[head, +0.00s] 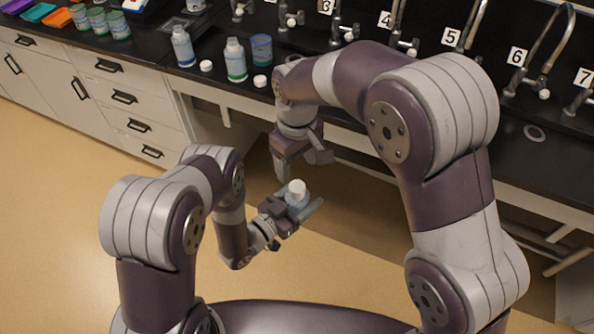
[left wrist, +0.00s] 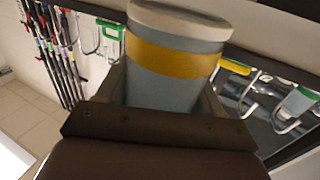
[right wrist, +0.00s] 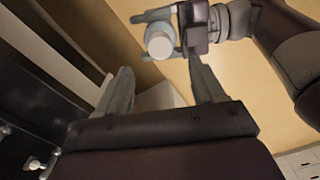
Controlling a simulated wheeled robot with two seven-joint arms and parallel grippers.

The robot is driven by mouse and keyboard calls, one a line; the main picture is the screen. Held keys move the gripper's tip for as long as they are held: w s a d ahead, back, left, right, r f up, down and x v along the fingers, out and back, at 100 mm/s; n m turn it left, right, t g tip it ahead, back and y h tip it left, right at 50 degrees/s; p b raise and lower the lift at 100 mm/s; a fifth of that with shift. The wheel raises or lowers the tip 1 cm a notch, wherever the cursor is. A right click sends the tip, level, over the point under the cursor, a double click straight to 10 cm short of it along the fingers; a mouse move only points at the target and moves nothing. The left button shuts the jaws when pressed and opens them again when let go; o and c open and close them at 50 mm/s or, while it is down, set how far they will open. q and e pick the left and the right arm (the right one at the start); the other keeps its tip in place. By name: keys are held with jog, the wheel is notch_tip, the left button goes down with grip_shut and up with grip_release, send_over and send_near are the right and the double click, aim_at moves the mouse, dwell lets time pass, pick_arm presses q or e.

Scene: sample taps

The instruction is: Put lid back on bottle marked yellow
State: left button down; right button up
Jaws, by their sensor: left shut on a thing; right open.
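The bottle with a yellow band (left wrist: 175,62) is in my left gripper (head: 302,206), upright or slightly tilted, in front of the bench. A white lid (head: 297,187) appears to sit on its top; it also shows as a plain white disc in the right wrist view (right wrist: 159,46). Whether it is fully seated I cannot tell. My left gripper is shut around the bottle's body. My right gripper (head: 301,163) is open and empty, just above and beyond the bottle, apart from it. In the right wrist view the bottle is beyond its open fingers (right wrist: 160,78).
On the black bench stand a blue-marked bottle (head: 183,48), a green-marked bottle (head: 235,62) and a blue container (head: 261,50). Two loose white lids (head: 206,66) (head: 260,81) lie beside them. Numbered taps (head: 405,45) line the bench. Open floor lies below the grippers.

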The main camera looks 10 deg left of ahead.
jog(key=shift+r, duration=0.15)
dwell(0.3)
jog(key=s+d+r+m, duration=0.1)
jog(key=d+m, duration=0.2)
jog(key=d, duration=0.6)
jog(key=s+d+r+m, duration=0.1)
jog(key=d+r+m, duration=0.1)
jog(key=d, duration=0.6)
jog(key=s+d+f+m+t, duration=0.1)
jog(key=s+d+f+m, duration=0.3)
jog(key=s, duration=0.6)
jog(key=d, duration=0.2)
jog(key=shift+d+f+m, duration=0.3)
jog(key=shift+d+f, duration=0.1)
